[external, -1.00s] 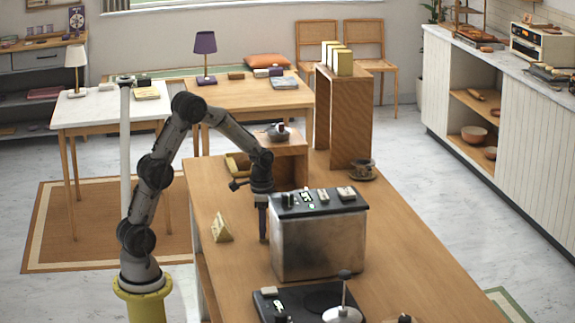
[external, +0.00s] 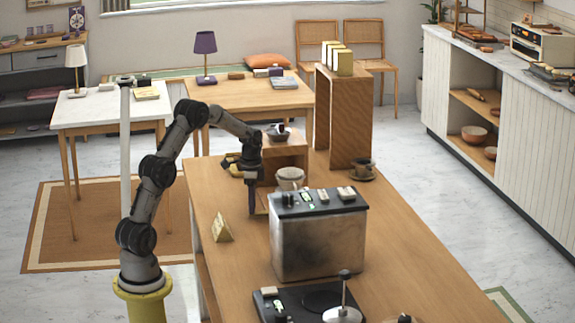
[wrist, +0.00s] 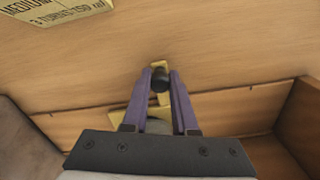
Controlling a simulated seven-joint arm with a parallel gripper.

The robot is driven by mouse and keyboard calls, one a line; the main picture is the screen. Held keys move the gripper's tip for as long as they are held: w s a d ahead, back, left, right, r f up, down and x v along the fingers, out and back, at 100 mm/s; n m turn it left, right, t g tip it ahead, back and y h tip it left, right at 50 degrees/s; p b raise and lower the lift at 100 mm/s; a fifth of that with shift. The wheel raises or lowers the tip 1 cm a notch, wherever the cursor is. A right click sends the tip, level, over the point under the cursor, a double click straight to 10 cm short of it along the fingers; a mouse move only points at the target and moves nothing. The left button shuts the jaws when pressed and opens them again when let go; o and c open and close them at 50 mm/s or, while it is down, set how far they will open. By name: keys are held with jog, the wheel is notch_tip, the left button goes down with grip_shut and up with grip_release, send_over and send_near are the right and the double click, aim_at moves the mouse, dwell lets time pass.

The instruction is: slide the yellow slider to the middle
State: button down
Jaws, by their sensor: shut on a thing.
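The yellow slider (wrist: 164,99) is in the wrist view, centred between my fingers, with a dark round knob on it. My gripper (wrist: 161,80) has its two purple fingers closed around this knob. In the external view my gripper (external: 252,211) points down at the tabletop, left of the grey machine and in front of the wooden box. The slider is too small and covered to make out clearly there, so its place along its travel cannot be told.
A grey machine (external: 318,245) stands close on the right. A yellow sign (external: 220,228) stands at the left; it also shows in the wrist view (wrist: 60,12). The open wooden box (external: 290,143) is behind. A pale round vessel (external: 290,174) stands behind the machine.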

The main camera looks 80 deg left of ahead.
jog(key=shift+a+r, duration=0.1)
jog(key=shift+a, duration=0.1)
jog(key=c, duration=0.7)
grip_release()
notch_tip(320, 180, up, 14)
dwell(0.4)
